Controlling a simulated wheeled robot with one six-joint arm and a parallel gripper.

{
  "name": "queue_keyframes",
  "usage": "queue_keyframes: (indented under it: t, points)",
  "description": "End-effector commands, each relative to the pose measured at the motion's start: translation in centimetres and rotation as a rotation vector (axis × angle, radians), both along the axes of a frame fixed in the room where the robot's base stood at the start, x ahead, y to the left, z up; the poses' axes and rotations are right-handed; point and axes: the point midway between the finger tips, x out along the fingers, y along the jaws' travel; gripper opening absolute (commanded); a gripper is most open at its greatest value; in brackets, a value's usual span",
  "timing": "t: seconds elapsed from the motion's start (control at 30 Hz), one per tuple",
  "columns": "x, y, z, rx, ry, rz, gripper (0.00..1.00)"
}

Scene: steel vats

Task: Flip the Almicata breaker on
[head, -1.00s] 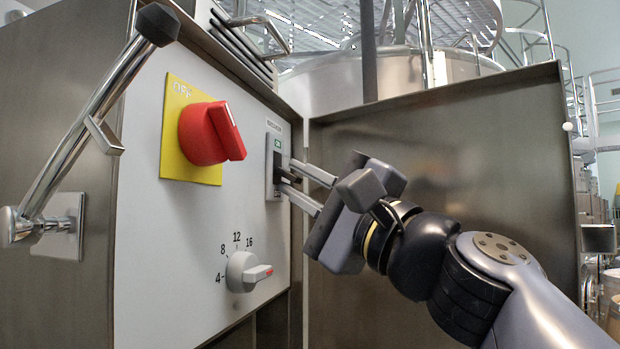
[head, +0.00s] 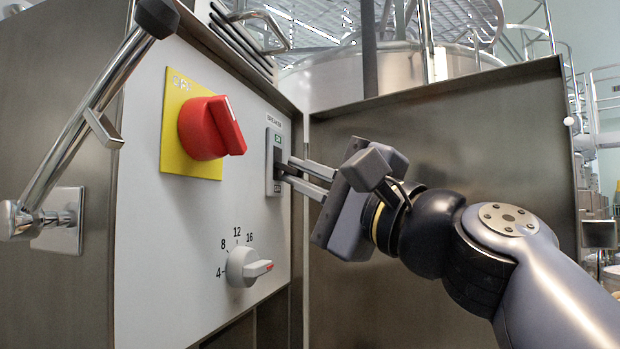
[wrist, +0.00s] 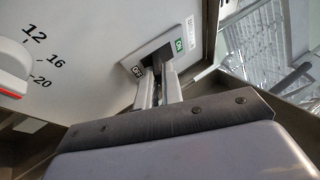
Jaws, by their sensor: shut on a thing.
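The breaker (head: 269,180) is a narrow grey plate on the right part of the white panel, labelled BREAKER. It has a green ON mark at its top and an OFF mark at its bottom. My gripper (head: 284,170) reaches it from the right, its two fingers close together and shut on the breaker's switch lever. In the wrist view the breaker plate (wrist: 187,31) shows a dark slot, with my gripper (wrist: 156,72) at it between the ON and OFF marks. The fingers hide the lever, so its exact position cannot be told.
A red rotary knob (head: 209,128) on a yellow plate (head: 174,130) sits left of the breaker. A grey numbered dial (head: 243,268) is below. A long metal handle (head: 75,135) stands at far left. A steel wall (head: 430,230) rises behind my arm.

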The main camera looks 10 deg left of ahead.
Motion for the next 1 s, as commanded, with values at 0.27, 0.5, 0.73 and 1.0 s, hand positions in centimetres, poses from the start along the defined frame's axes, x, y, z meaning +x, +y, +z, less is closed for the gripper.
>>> queue_keyframes:
  t: [0.27,0.5,0.73,1.0]
  points:
    - [0.1,-0.3,0.7,-0.164,0.023,-0.003,0.0]
    - [0.1,-0.3,1.3,-0.324,0.049,-0.002,0.0]
    - [0.1,-0.3,1.7,-0.441,0.067,0.0,0.0]
    - [0.1,-0.3,2.1,-0.54,0.081,0.0,0.0]
